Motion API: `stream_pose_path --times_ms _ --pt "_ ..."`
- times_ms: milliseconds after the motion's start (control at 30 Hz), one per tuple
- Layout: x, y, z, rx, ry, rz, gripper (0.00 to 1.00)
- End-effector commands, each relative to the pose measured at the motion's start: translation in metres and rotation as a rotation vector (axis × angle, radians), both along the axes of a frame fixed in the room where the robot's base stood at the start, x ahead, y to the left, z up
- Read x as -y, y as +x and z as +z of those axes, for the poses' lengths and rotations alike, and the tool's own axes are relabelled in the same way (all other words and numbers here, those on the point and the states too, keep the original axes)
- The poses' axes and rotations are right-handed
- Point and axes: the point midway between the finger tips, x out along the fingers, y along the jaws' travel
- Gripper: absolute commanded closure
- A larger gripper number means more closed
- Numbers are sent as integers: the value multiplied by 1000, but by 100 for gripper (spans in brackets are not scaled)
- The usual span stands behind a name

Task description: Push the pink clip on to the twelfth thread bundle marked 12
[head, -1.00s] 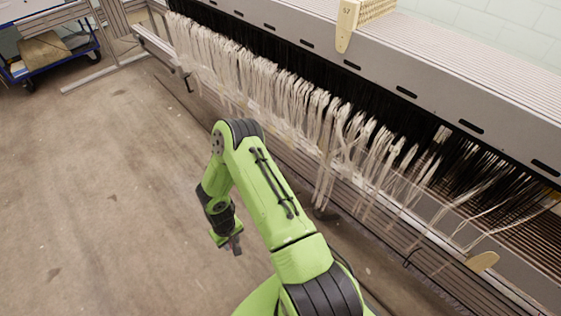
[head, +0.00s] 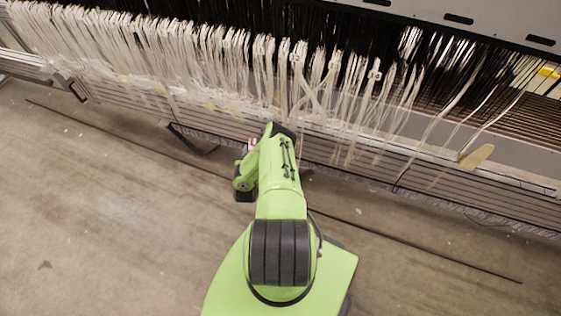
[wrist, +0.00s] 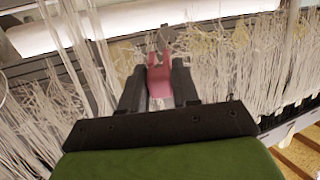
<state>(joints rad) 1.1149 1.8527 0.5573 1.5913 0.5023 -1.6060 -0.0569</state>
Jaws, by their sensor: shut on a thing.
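In the wrist view my gripper (wrist: 159,88) is shut on the pink clip (wrist: 159,76). The clip stands up between the two dark fingers, its forked end pointing away from my gripper. In the head view a small bit of pink (head: 251,145) shows beside my green arm; the fingers are hidden there. Pale thread bundles (head: 190,55) hang in a long row from the machine in front of my arm. In the wrist view, threads (wrist: 215,75) hang beyond the clip, apart from it as far as I can tell.
A slatted rail (head: 330,160) runs below the threads along the machine. A tan tag (head: 476,156) sits on it at the right. A dark bracket (head: 190,138) juts out left of my arm. Open concrete floor (head: 90,220) lies in front.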

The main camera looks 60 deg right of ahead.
Motion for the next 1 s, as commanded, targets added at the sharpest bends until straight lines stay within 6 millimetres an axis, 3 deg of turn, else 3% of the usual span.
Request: stream_pose_path --times_ms 33,100,200,300,467,1000 --pt "16 -25 -15 28 -59 -81 89" --pt "31 -54 -16 55 -135 -169 89" --pt "42 -85 -15 73 -208 -257 89" --pt "46 -100 -12 80 -245 -300 89" --pt "54 -102 -10 82 -256 -307 89" --pt "114 -91 -12 83 -257 -304 89"
